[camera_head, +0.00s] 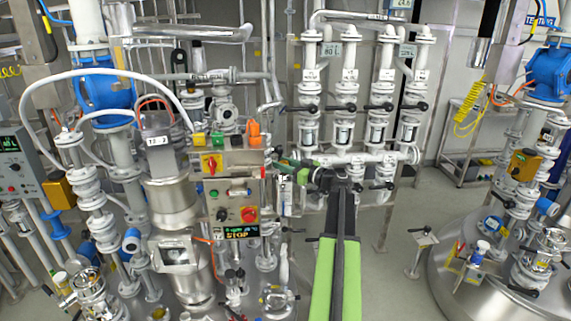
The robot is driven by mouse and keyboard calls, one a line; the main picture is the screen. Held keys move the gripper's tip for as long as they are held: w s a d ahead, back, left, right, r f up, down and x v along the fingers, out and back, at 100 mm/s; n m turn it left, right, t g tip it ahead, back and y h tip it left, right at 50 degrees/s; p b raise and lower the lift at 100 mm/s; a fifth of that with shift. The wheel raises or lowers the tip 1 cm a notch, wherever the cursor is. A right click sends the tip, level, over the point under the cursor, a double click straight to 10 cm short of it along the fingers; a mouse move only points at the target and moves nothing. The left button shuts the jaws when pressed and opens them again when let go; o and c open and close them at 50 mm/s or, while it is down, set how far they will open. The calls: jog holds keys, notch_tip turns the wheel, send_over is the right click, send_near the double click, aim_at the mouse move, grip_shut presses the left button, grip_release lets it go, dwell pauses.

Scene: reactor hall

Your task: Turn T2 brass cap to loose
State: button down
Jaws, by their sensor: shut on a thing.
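My arm, green and black, reaches up from the bottom middle of the head view. My gripper (322,178) is at its far end, in front of the white pipework right of the control panel. It is shut on a small fitting there, mostly hidden by the gripper and wrist. I cannot make out the brass cap's colour or shape, or whether this fitting is the cap. A green-handled part (291,166) lies just left of the gripper. A grey vessel head (158,140) at the left bears a label that seems to start with T2.
A control panel (230,190) with coloured buttons and a lit display (242,232) stands close left of my arm. Several white pipes with black-handled valves (346,107) rise behind the gripper. A steel vessel (450,280) is at the right.

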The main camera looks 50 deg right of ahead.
jog(key=n+g+y, duration=0.1)
jog(key=y, duration=0.1)
jog(key=n+g+y, duration=0.1)
jog(key=n+y, duration=0.1)
jog(key=y, duration=0.1)
jog(key=n+g+y, duration=0.1)
jog(key=n+y, duration=0.1)
jog(key=shift+w+d+y, duration=0.1)
jog(key=shift+d+y, duration=0.2)
jog(key=shift+y, duration=0.1)
jog(key=shift+a+n+g+y, duration=0.2)
jog(key=shift+n+g+y, duration=1.9)
jog(key=shift+g, duration=0.3)
jog(key=c, duration=1)
grip_release()
jog(key=shift+s+r, duration=0.1)
jog(key=shift+s, duration=0.1)
jog(key=shift+a, duration=0.1)
